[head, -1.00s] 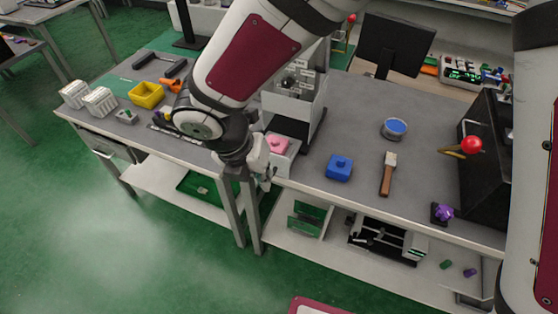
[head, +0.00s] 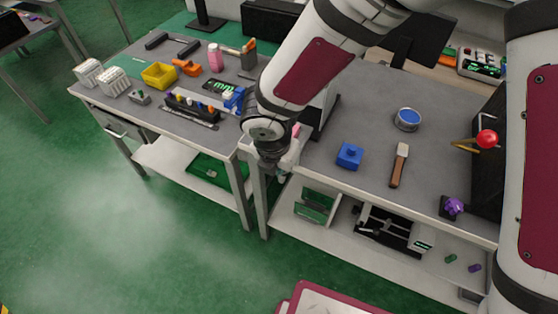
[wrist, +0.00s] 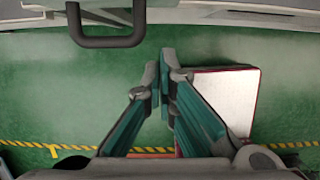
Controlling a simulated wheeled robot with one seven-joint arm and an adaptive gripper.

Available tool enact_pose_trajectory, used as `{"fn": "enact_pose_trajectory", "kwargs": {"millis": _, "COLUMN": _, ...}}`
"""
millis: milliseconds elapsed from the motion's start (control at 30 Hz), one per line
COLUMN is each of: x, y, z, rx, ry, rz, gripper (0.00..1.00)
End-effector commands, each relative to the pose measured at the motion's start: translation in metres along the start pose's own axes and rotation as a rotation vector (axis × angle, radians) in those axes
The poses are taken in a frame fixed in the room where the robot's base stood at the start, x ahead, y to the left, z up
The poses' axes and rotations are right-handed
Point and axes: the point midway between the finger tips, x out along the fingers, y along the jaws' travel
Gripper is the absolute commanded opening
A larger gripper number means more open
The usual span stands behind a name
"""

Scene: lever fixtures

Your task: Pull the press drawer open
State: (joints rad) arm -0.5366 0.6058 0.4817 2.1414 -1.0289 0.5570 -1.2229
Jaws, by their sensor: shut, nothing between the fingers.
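The press is a pale machine with a dark side (head: 325,112) near the table's front edge, mostly hidden behind my arm in the head view. A bit of a pink part (head: 296,130) shows beside my wrist; the drawer front is covered there. In the wrist view a dark U-shaped handle (wrist: 108,41) on a pale front, which looks like the press drawer's, is at the top left. My gripper (wrist: 161,70) is shut and empty, below and right of the handle and apart from it. In the head view my gripper (head: 284,177) is at the table's front edge.
A blue block (head: 349,156), a brush-like tool (head: 399,165) and a blue-topped tin (head: 407,119) are right of the press. A red-knobbed lever (head: 487,139) stands farther right. A table drawer (head: 124,128) is at left.

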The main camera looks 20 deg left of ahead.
Motion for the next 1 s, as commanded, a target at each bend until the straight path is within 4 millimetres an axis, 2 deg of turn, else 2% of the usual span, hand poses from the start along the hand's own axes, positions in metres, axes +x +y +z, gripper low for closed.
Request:
{"fn": "enact_pose_trajectory", "kwargs": {"millis": 33, "x": -0.002, "y": 0.0, "z": 0.011, "rx": 0.011, "ry": -0.004, "rz": 0.002, "gripper": 0.0}}
{"fn": "enact_pose_trajectory", "kwargs": {"millis": 233, "x": 0.003, "y": 0.0, "z": 0.03, "rx": 0.007, "ry": -0.004, "rz": 0.002, "gripper": 0.0}}
{"fn": "enact_pose_trajectory", "kwargs": {"millis": 667, "x": 0.005, "y": 0.0, "z": 0.035, "rx": 0.006, "ry": -0.004, "rz": 0.001, "gripper": 0.0}}
{"fn": "enact_pose_trajectory", "kwargs": {"millis": 833, "x": 0.009, "y": 0.0, "z": 0.05, "rx": 0.007, "ry": -0.006, "rz": 0.002, "gripper": 0.0}}
{"fn": "enact_pose_trajectory", "kwargs": {"millis": 1000, "x": 0.008, "y": 0.0, "z": 0.049, "rx": 0.004, "ry": -0.005, "rz": 0.002, "gripper": 0.0}}
